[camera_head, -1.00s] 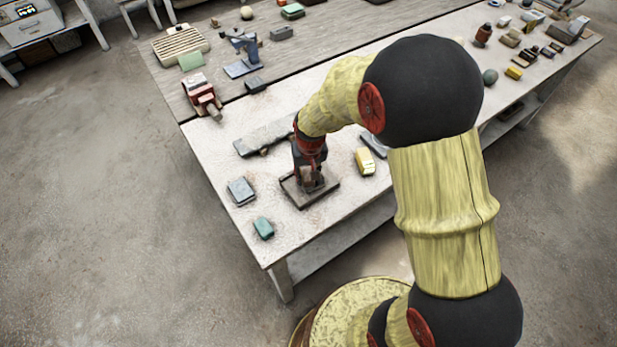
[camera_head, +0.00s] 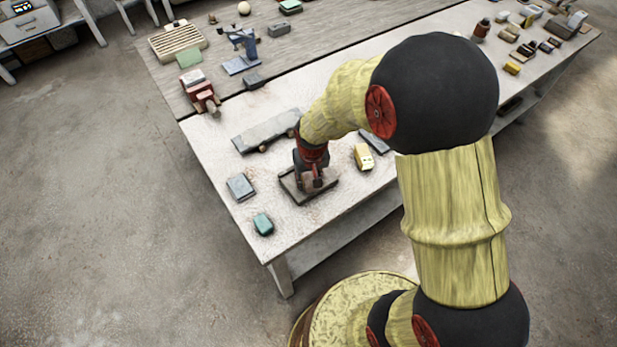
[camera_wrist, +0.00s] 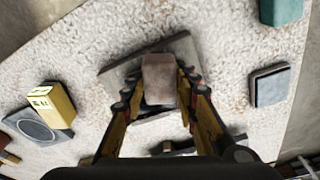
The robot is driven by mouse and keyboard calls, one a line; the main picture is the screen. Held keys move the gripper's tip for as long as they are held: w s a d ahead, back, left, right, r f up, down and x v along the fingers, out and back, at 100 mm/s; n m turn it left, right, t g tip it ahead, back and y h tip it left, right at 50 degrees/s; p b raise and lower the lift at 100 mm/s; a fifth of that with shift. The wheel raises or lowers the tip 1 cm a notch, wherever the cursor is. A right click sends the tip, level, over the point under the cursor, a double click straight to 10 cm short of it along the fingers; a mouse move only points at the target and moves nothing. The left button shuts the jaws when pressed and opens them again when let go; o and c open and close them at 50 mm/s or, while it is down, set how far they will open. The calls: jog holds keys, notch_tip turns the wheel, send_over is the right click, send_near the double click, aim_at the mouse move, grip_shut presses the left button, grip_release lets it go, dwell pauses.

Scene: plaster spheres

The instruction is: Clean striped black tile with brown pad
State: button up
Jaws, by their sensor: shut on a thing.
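A dark square tile (camera_head: 294,190) lies on the white-topped table near its front edge. It also shows in the wrist view (camera_wrist: 185,47), where its surface looks grey-brown and I cannot make out stripes. My gripper (camera_head: 315,184) is over the tile, pointing down. In the wrist view my gripper (camera_wrist: 160,85) is shut on a brown pad (camera_wrist: 159,70), one finger on each side. The pad is over the middle of the tile and appears to touch it, though its underside is hidden. The pad and fingers cover part of the tile.
A grey block (camera_head: 240,187) and a teal block (camera_head: 263,223) lie left of the tile. A yellow block (camera_head: 364,156) is to the right, beside a dark slab (camera_head: 376,143). A long grey slab (camera_head: 266,131) lies behind. A red vise (camera_head: 201,92) stands farther back.

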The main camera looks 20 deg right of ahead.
jog(key=shift+w+d, duration=0.1)
jog(key=shift+w, duration=1.65)
jog(key=shift+s+r+p, duration=0.6)
jog(key=shift+s+r, duration=0.2)
jog(key=shift+s, duration=0.15)
jog(key=shift+r+p, duration=0.85)
jog(key=shift+r, duration=0.35)
